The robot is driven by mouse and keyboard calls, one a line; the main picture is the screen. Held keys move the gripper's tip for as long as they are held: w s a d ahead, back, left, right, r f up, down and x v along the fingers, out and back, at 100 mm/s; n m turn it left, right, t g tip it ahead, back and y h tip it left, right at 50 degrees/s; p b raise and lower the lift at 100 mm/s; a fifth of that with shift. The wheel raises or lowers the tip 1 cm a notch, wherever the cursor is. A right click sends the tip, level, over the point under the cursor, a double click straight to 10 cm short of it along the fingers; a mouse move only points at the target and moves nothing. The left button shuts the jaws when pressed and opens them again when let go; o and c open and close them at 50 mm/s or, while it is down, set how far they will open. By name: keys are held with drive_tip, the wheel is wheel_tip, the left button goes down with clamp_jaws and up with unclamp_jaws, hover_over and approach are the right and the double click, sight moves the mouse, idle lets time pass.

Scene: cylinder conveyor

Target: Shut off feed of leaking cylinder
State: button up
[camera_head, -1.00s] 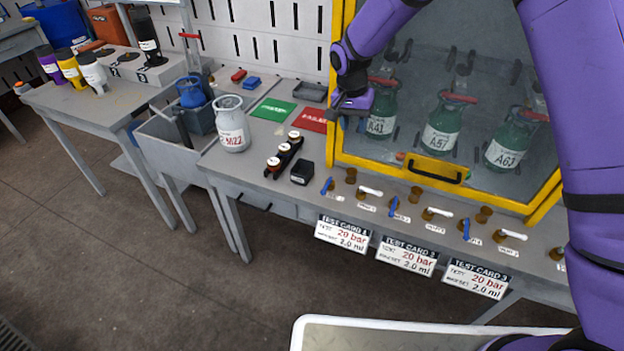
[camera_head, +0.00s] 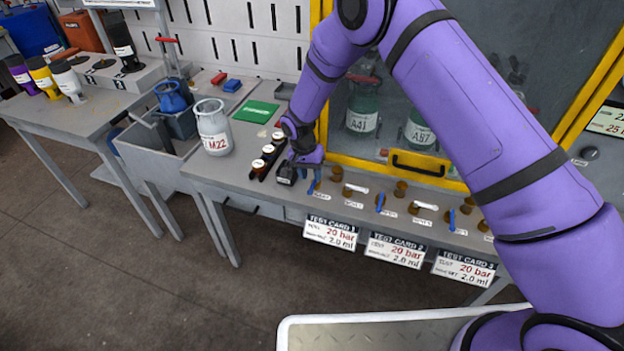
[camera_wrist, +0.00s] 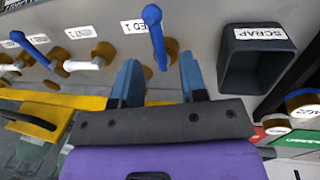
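My gripper (camera_head: 308,172) is low over the front bench edge at the left end of the valve row. In the wrist view its two blue fingers (camera_wrist: 160,80) are apart. The blue lever labelled FEED 1 (camera_wrist: 153,32) stands beyond the gap between them, and contact cannot be told. It also shows in the head view (camera_head: 314,184). Another blue lever (camera_wrist: 33,46) and a white lever (camera_wrist: 82,65) lie to the left. Behind the yellow-framed window stand green cylinders A41 (camera_head: 361,123) and A57 (camera_head: 418,133). My arm hides the third; no leak is discernible.
The black SCRAP box (camera_wrist: 258,62) is close to the right of the fingers in the wrist view. A black rack with white-topped pieces (camera_head: 267,158) and grey cylinder M22 (camera_head: 213,132) stand left. The yellow window handle (camera_head: 418,166) is behind the valves. Test cards (camera_head: 331,232) hang in front.

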sight(313, 185)
drive_tip(key=shift+s+d+f, duration=0.1)
drive_tip(key=shift+d+f, duration=0.05)
drive_tip(key=shift+f, duration=0.55)
drive_tip(key=shift+d+f, duration=0.15)
drive_tip(key=shift+f, duration=0.5)
clamp_jaws()
